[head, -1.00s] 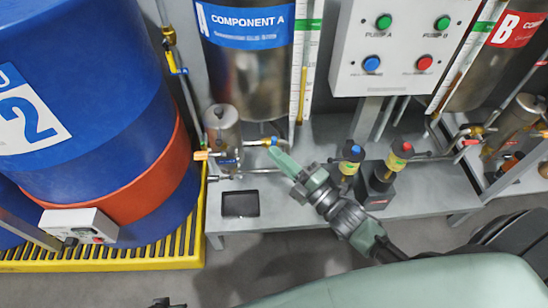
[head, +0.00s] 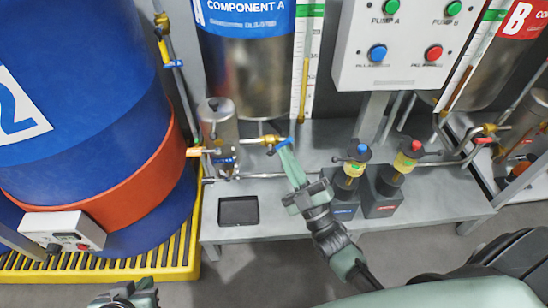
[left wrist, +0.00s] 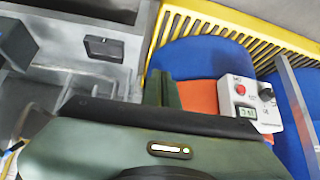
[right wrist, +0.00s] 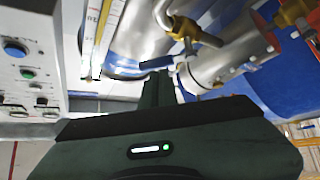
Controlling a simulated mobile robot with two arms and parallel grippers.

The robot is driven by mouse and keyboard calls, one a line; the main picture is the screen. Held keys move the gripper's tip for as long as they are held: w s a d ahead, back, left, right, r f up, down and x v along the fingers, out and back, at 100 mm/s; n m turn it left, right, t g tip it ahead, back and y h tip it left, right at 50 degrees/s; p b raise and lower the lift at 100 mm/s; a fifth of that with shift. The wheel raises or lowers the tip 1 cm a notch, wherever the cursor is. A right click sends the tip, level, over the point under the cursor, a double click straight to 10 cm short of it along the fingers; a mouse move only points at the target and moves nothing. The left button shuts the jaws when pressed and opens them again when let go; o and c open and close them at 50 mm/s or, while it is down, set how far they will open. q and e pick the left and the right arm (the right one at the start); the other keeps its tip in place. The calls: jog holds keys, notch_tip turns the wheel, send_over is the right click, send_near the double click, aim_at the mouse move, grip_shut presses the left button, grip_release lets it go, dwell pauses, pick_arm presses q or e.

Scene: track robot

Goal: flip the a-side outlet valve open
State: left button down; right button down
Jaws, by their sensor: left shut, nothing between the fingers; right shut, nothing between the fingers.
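The a-side outlet valve is a brass valve (head: 268,140) with a blue lever (head: 281,145), on the pipe below the Component A tank (head: 247,75). My right gripper (head: 285,150) is shut and empty, its tips at the blue lever; I cannot tell whether they touch. In the right wrist view the blue lever (right wrist: 156,63) lies just beyond the fingertips (right wrist: 157,76), near a brass fitting (right wrist: 181,27). My left gripper (head: 130,296) is low at the left, away from the valve. In the left wrist view its fingers (left wrist: 161,80) are shut and empty.
Two small pumps, with blue (head: 351,172) and red (head: 393,170) tops, stand right of my right gripper. A black tray (head: 238,211) lies on the bench. A control panel (head: 400,50) hangs above. A large blue drum (head: 90,90) stands on a yellow grate (head: 185,262) at left.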

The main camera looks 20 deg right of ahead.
pick_arm(q)
jog(key=w+d+r+t+h+b, duration=0.1)
jog(key=w+d+r+t, duration=0.1)
jog(key=w+r+t, duration=0.3)
jog(key=w+d+r+t+h+b, duration=0.1)
jog(key=w+r+t, duration=0.4)
jog(key=r, duration=0.5)
jog(key=shift+w+d+m+h+b, duration=0.15)
jog(key=shift+d+m+h+b, duration=0.2)
jog(key=shift+d+b, duration=0.45)
pick_arm(e)
jog(key=m+h, duration=0.3)
jog(key=f+m+t+h, duration=0.1)
jog(key=m+h, duration=0.2)
jog(key=m, duration=0.1)
jog(key=f+m+t+h, duration=0.1)
jog(key=m+h, duration=0.2)
jog(key=m, duration=0.1)
jog(key=shift+d+h, duration=0.35)
jog(key=shift+h, duration=0.05)
pick_arm(q)
jog(key=shift+d+f, duration=0.1)
jog(key=shift+f, duration=0.05)
